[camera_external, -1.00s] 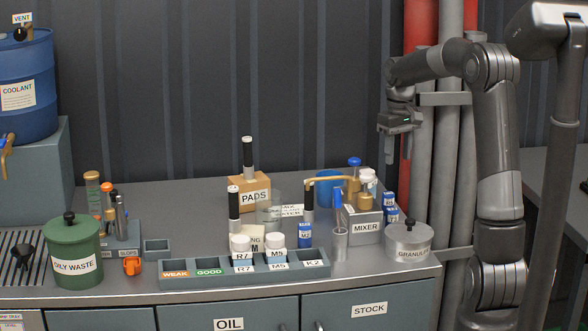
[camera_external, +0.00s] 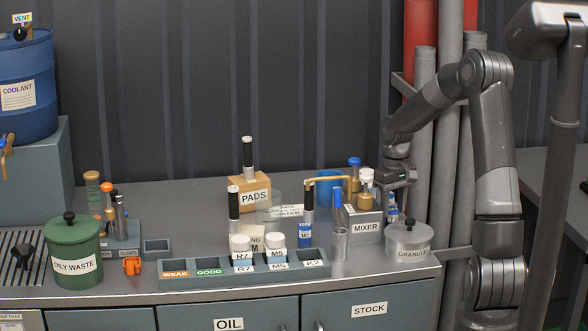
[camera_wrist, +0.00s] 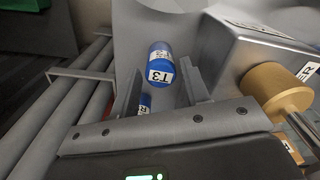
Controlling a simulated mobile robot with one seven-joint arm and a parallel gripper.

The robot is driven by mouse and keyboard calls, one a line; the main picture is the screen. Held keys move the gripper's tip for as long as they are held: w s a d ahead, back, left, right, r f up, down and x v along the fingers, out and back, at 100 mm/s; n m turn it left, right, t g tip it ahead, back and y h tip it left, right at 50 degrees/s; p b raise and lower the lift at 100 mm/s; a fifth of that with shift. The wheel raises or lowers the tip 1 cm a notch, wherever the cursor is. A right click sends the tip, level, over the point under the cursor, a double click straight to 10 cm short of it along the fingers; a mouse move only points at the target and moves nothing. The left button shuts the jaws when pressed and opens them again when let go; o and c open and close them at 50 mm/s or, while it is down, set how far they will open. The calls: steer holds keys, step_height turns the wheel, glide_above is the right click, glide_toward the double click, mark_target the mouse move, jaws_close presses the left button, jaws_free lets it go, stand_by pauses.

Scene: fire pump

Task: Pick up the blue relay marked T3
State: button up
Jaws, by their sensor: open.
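The blue relay marked T3 (camera_wrist: 160,62) is a short blue cylinder with a white label in the wrist view, its label facing the camera. A second blue labelled piece (camera_wrist: 145,103) shows partly behind my gripper's edge. My gripper (camera_wrist: 163,72) is open, with one finger on each side of the T3 relay in the picture; I cannot tell how deep it sits between them. In the external view my gripper (camera_external: 397,186) is over the blue pieces (camera_external: 393,210) right of the mixer and partly hides them. I cannot tell there which is T3.
The lidded granules pot (camera_external: 409,242) stands in front. Grey vertical pipes (camera_external: 424,150) rise behind. In the wrist view a tan knob (camera_wrist: 272,90) is close at right.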

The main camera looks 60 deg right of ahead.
step_height(320, 180, down, 3)
steer(key=shift+r, duration=0.1)
steer(key=shift+w, duration=0.1)
steer(key=c, duration=0.7)
steer(key=shift+r, duration=0.15)
steer(key=shift+c, duration=0.2)
